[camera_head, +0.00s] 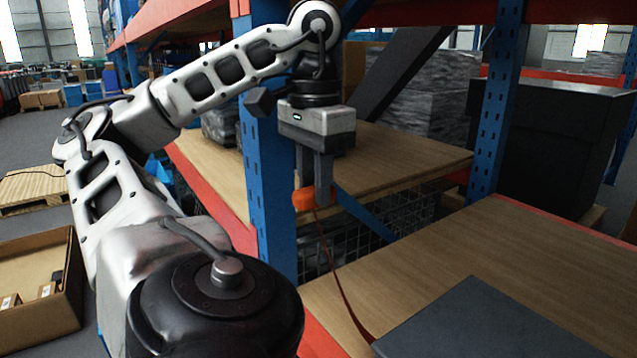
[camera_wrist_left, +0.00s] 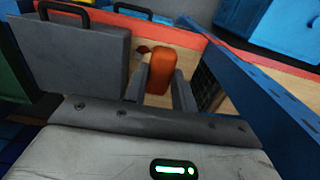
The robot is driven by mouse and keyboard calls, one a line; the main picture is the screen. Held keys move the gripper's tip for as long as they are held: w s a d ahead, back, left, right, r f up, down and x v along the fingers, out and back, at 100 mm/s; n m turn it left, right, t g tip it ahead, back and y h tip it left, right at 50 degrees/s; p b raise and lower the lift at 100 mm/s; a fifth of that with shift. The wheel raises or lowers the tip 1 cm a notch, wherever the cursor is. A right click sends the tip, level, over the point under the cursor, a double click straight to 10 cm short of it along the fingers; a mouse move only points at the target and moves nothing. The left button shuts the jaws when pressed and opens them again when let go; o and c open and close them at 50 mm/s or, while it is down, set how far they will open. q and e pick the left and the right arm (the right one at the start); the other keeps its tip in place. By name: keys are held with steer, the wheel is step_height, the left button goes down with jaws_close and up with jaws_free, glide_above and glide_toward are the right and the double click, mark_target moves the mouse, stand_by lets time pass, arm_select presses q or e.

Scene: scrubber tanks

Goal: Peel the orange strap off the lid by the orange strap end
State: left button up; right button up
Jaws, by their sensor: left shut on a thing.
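My left gripper (camera_head: 316,184) is shut on the orange strap end (camera_head: 304,199), a chunky orange piece that sticks out beside its fingers. In the left wrist view the orange strap end (camera_wrist_left: 160,72) sits between the two grey fingers. The thin orange-brown strap (camera_head: 344,298) hangs from the gripper down to the near left edge of the dark grey lid (camera_head: 480,325). It looks fairly taut. Whether it still sticks to the lid at that edge is too small to tell. My right gripper is out of view.
A blue rack post (camera_head: 268,150) stands just left of my left gripper. A wooden shelf (camera_head: 400,160) lies behind it, and a wooden surface (camera_head: 440,262) around the lid is mostly clear. A black bin (camera_head: 545,140) stands at right. A grey handled case (camera_wrist_left: 80,60) shows in the wrist view.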

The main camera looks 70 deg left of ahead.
arm_select(q)
steer(key=shift+a, duration=0.1)
steer(key=s+a+b, duration=0.1)
steer(key=s+a, duration=0.1)
steer(key=a, duration=0.4)
steer(key=shift+a, duration=0.25)
stand_by(0.5)
